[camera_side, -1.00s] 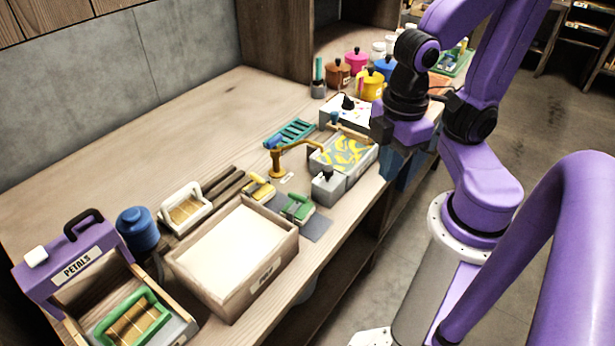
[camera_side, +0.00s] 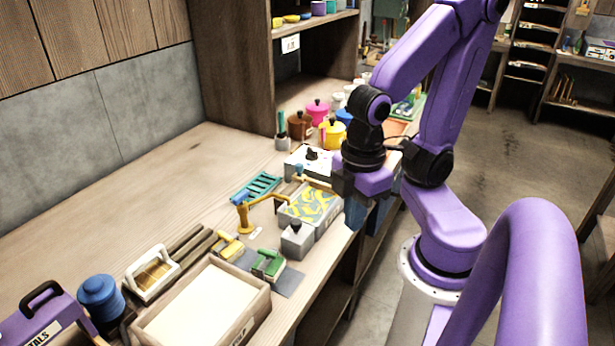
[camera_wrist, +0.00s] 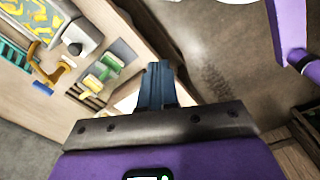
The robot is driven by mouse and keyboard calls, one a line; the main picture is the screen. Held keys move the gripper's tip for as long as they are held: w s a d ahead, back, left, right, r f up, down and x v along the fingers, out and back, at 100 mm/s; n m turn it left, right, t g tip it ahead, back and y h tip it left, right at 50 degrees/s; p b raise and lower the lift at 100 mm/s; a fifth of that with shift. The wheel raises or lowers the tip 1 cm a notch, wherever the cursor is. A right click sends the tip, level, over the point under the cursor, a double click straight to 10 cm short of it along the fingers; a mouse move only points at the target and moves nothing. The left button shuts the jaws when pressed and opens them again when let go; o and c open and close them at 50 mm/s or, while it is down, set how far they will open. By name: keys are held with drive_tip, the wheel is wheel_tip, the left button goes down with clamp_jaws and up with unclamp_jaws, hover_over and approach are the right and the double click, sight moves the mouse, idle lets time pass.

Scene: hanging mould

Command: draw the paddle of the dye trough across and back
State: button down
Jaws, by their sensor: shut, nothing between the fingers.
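The dye trough (camera_side: 323,224) is a grey box near the bench's front edge, with a blue and yellow swirled surface. It also shows at the top left of the wrist view (camera_wrist: 58,14). A wood-coloured bar with a blue part (camera_side: 316,183) lies along its far end; I cannot tell for sure that it is the paddle. My gripper (camera_side: 356,214) hangs just right of the trough, past the bench's front edge. Its blue fingers are shut and empty, as the wrist view also shows (camera_wrist: 156,84). The fingers appear apart from the trough; my gripper hides part of its right surroundings.
A grey block with a black knob (camera_side: 297,240) stands at the trough's near end. A gold swing arm (camera_side: 243,215) reaches toward the trough from the left. A green-handled tool (camera_side: 268,264) and a wooden tray (camera_side: 256,306) are nearer. The bench's back left is clear.

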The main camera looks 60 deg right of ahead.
idle(0.4)
drive_tip(key=c, duration=1.4)
unclamp_jaws()
drive_tip(key=shift+c, duration=0.2)
drive_tip(key=o, duration=0.5)
drive_tip(key=shift+w+a, duration=0.1)
drive_tip(key=shift+w, duration=0.2)
drive_tip(key=shift+o, duration=0.5)
drive_tip(key=w+r+m, duration=0.2)
drive_tip(key=w+m, duration=0.4)
drive_tip(key=w, duration=0.5)
drive_tip(key=shift+d, duration=0.4)
drive_tip(key=m, duration=1.6)
hover_over(299, 164)
wheel_tip(299, 164, down, 16)
drive_tip(key=shift+f, duration=0.25)
